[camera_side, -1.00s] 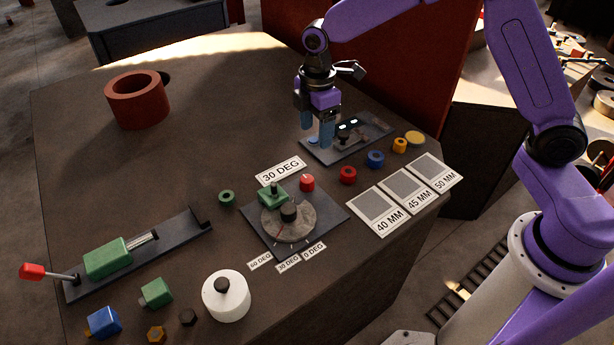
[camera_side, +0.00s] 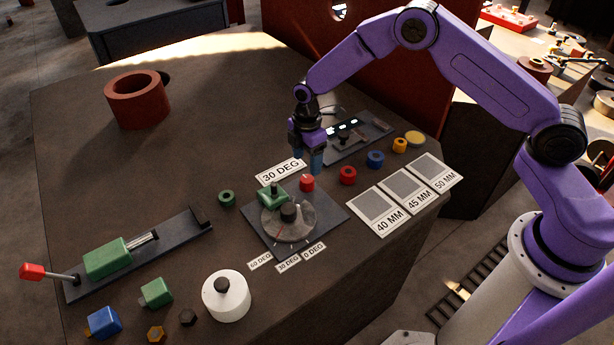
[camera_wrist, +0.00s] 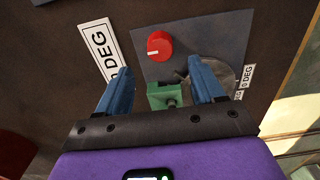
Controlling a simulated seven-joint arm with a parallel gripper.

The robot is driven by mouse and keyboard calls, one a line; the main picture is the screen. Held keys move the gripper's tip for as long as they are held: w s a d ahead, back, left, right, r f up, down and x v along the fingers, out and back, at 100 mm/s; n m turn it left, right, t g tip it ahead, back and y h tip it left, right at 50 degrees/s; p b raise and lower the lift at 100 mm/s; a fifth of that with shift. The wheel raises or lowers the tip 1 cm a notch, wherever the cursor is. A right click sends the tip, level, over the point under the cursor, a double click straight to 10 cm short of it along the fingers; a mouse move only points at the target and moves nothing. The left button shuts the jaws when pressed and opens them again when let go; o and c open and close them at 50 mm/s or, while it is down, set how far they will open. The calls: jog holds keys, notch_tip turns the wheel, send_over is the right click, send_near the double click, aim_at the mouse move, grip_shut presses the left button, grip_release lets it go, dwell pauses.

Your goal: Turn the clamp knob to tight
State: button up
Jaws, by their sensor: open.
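The clamp knob appears to be the red round knob (camera_side: 307,183) at the back corner of the dark bending plate (camera_side: 328,207). It also shows in the wrist view (camera_wrist: 159,46), with a white pointer line on its face pointing left. My gripper (camera_side: 310,166) is above and just behind the red knob, fingers pointing down. In the wrist view its two blue fingers (camera_wrist: 162,70) are apart, with nothing between their tips; the knob appears beyond them, untouched.
A "30 DEG" sign (camera_side: 281,172) lies just left of the knob. Red (camera_side: 348,175), blue (camera_side: 375,159) and yellow rings lie to the right. A control plate (camera_side: 372,131) with a black knob and lit lamps lies behind.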

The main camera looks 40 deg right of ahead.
aim_at(307, 179)
notch_tip(307, 179, down, 7)
dwell(0.3)
jog(key=c, duration=1.1)
